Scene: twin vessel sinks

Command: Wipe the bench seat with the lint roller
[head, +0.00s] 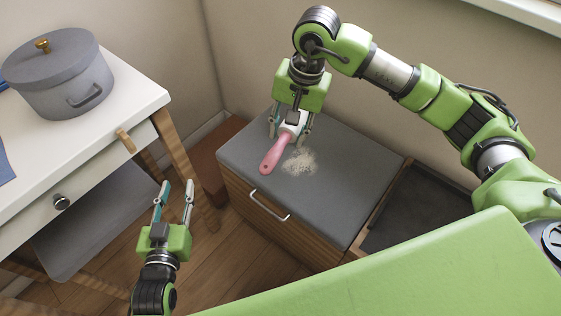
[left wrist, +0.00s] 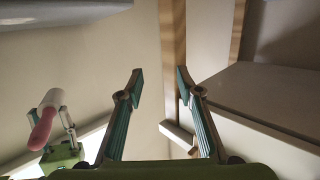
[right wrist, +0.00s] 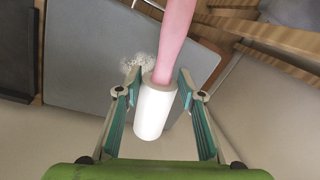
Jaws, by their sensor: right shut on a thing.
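The lint roller has a pink handle (head: 275,155) and a white roll (right wrist: 153,112). My right gripper (head: 291,126) is shut on it at the white roll, over the grey bench seat (head: 345,155). The handle points toward the front left of the seat. A pale speckled patch of lint (head: 300,162) lies on the seat just right of the handle; part of it shows in the right wrist view (right wrist: 140,65). I cannot tell whether the roll touches the seat. My left gripper (head: 176,188) is open and empty, left of the bench, above the floor.
A white table (head: 110,115) with a lidded grey pot (head: 60,75) stands at the left, its drawer partly open. A dark open compartment (head: 415,205) adjoins the seat's right side. The bench front has a metal handle (head: 269,205). Walls close the back.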

